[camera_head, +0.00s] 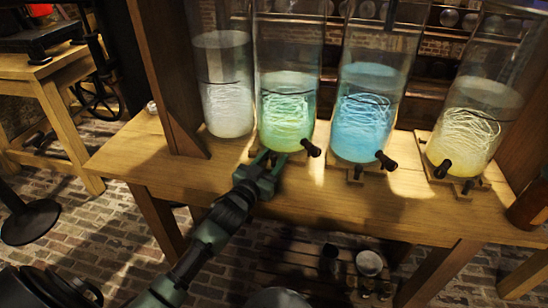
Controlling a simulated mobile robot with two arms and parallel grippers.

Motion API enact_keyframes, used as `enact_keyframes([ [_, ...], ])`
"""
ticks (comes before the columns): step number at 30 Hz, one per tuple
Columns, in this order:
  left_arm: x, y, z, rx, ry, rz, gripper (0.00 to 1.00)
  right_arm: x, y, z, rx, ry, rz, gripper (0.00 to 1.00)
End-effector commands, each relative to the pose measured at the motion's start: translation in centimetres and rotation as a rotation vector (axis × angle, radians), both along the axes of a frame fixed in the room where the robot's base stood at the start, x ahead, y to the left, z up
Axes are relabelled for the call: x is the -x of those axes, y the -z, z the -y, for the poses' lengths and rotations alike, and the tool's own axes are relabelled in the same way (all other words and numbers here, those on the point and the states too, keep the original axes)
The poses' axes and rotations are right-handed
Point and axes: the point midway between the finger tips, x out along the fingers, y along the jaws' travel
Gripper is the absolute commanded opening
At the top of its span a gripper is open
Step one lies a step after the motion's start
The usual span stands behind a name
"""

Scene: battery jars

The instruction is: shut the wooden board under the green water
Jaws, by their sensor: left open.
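The jar of green water (287,112) stands on the wooden table, second from the left, with a black tap at its lower right. A wooden board (253,153) shows as a thin edge under it, mostly hidden by the jar and my gripper. My left gripper (264,160) is open at the table's front part, just before this board. A small dark knob seems to lie at its fingertips; I cannot tell whether they touch it. My right gripper is not in view.
Jars of white (228,100), blue (362,115) and yellow water (470,125) stand in the same row. Boards with dark knobs show under the blue and yellow jars. A brown bottle (530,207) stands at the right edge. The table (310,205) is clear in front.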

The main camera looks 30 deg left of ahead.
Motion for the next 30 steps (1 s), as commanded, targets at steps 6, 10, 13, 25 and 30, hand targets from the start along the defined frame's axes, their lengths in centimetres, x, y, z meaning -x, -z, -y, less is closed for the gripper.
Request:
enact_keyframes([
  [6, 3.8, 0.1, 0.0, 0.001, 0.000, -0.004, 0.42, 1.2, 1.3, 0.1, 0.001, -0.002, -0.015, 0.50],
  [10, 5.7, 0.1, 0.0, 0.000, 0.000, -0.003, 0.42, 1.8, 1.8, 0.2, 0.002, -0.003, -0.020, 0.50],
  [13, 6.6, 0.0, 0.0, 0.000, 0.000, -0.001, 0.42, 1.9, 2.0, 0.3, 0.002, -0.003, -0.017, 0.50],
  [25, 7.1, 0.0, -0.1, -0.001, 0.000, 0.001, 0.42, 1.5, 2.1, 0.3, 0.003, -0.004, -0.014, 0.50],
  [30, 7.0, 0.0, -0.1, -0.001, 0.000, 0.000, 0.42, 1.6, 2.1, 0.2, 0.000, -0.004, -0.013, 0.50],
])
